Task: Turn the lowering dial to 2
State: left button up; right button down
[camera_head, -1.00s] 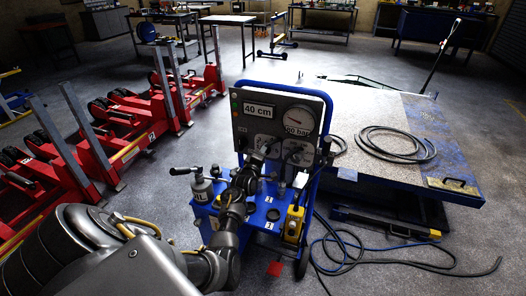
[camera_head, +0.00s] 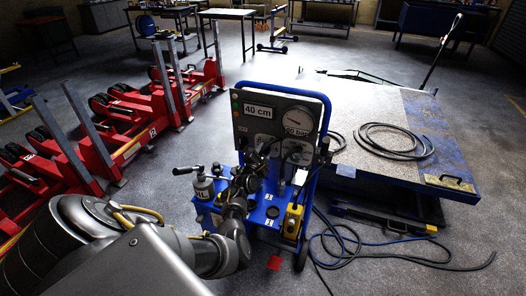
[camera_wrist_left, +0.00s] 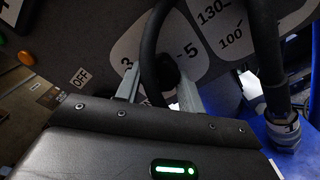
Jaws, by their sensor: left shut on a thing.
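The blue power unit has an upright grey panel (camera_head: 245,125) with a "40 cm" display (camera_head: 258,111) and a round gauge (camera_head: 298,120). In the left wrist view, a dark dial knob (camera_wrist_left: 167,70) sits on a white scale plate (camera_wrist_left: 128,52) showing a 3 and a 5. My left gripper (camera_wrist_left: 158,92) has its fingers on either side of this knob and is shut on it; it also shows small against the panel in the head view (camera_head: 262,156). The dial's pointer and the 2 are hidden or too dark to read. My right gripper is out of view.
A black hose (camera_wrist_left: 150,30) passes close in front of the dial. Another scale plate (camera_wrist_left: 222,30) reads 130 and 100. A yellow pendant (camera_head: 292,220) hangs on the unit's right. A lift table (camera_head: 385,105) stands right, red jacks (camera_head: 125,140) left.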

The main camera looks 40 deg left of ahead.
pick_arm(q)
jog(key=shift+n, duration=0.6)
jog(key=o, duration=1)
jog(key=p+v, duration=0.1)
jog(key=v, duration=1)
jog(key=shift+w, duration=0.1)
